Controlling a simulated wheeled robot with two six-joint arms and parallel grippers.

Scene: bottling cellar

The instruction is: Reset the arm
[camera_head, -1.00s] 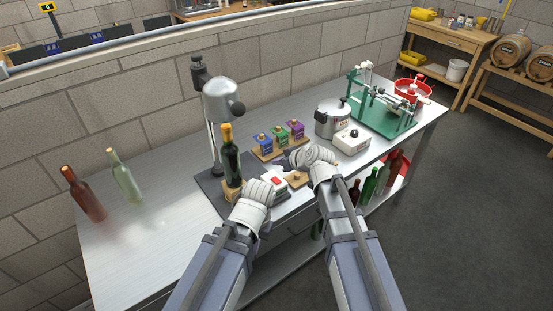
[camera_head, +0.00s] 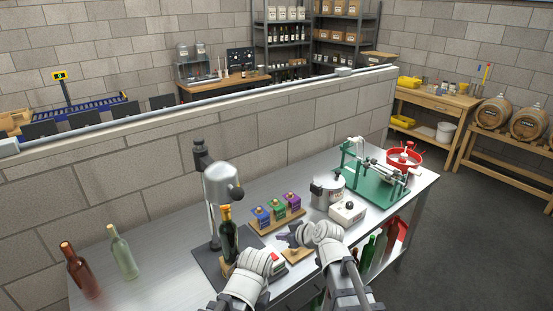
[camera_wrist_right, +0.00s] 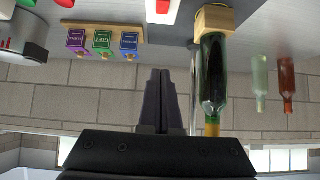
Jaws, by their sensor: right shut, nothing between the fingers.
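My right gripper (camera_head: 287,238) is over the steel bench in the head view, its dark fingers pointing left. In the right wrist view its fingers (camera_wrist_right: 164,100) are together and empty. My left arm reaches in at the bottom of the head view; its wrist hides the fingers. A dark green bottle (camera_head: 228,240) with an orange-yellow top stands on a wooden block (camera_head: 228,270) under the grey bench press (camera_head: 217,185). The wrist view shows this bottle (camera_wrist_right: 213,80) upside down, to the right of the fingers and apart from them.
A wooden rack (camera_head: 277,224) holds blue, green and purple boxes behind my right gripper. A steel pot (camera_head: 326,191), a white box (camera_head: 347,213) and a green bench device (camera_head: 372,182) stand to the right. Two bottles stand at left. The bench between them and the press is clear.

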